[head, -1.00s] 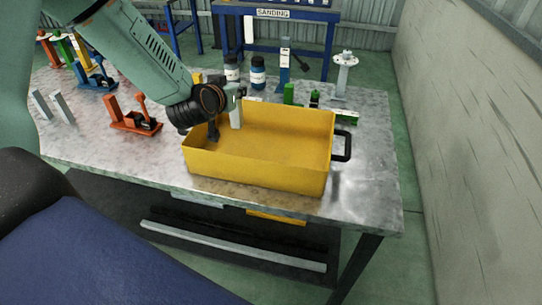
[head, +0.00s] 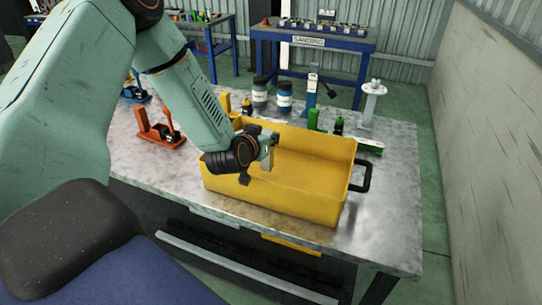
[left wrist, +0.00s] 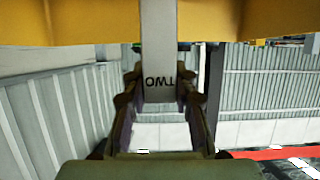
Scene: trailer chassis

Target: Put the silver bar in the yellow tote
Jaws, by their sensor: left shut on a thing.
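The yellow tote (head: 290,200) stands open on the metal table, with a black handle at its right end. My left gripper (head: 258,162) is over the left part of the tote. It is shut on the silver bar (head: 268,156), which points downward within the tote's outline. I cannot tell whether the bar touches the tote's floor. In the left wrist view the bar (left wrist: 158,40) runs between the fingers (left wrist: 160,105) and bears the upside-down word "TWO". The tote's yellow wall (left wrist: 60,22) fills the top of that view. My right gripper is not in view.
An orange clamp (head: 158,130) stands left of the tote. Blue-labelled jars (head: 284,97), green pieces (head: 313,119) and a grey stand (head: 371,102) are behind it. A blue sanding bench (head: 310,48) stands farther back. The tabletop right of the tote (head: 398,210) is clear.

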